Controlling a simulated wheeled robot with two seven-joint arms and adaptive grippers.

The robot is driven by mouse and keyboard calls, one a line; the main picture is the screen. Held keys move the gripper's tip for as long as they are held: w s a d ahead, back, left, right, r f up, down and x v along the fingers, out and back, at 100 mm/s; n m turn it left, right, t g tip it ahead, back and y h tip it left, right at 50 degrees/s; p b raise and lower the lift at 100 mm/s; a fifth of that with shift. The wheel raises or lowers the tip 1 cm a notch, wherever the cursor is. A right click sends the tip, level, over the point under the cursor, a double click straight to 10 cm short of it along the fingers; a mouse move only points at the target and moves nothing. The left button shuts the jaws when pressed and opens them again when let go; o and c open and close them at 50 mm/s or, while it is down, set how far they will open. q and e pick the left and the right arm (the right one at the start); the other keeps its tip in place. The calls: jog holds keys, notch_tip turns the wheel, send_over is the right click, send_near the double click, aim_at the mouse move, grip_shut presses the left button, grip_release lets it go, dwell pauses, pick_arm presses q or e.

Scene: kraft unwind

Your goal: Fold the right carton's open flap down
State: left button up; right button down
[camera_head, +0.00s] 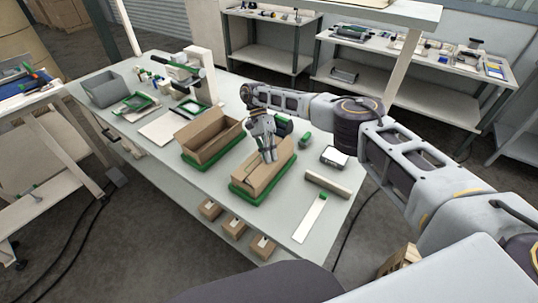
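The right carton (258,184) is a brown box on a green-edged base (238,190) near the front middle of the table. Its top looks largely covered by cardboard, and the gripper hides part of it. I cannot tell how far its flap stands up. My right gripper (269,158) points down at the carton's top, at or just above the cardboard; contact is unclear. Its fingers are too small to tell open from shut. No object shows in them. My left gripper is not in view.
An open brown carton (211,144) stands on another green base to the left. A small dark-framed device (334,157), a beige bar (327,184) and a white strip (309,219) lie to the right. A grey bin (102,90) stands at the far left.

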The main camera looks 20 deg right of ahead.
jog(key=c, duration=1.7)
grip_release()
jog(key=shift+r, duration=0.2)
jog(key=shift+r, duration=4.75)
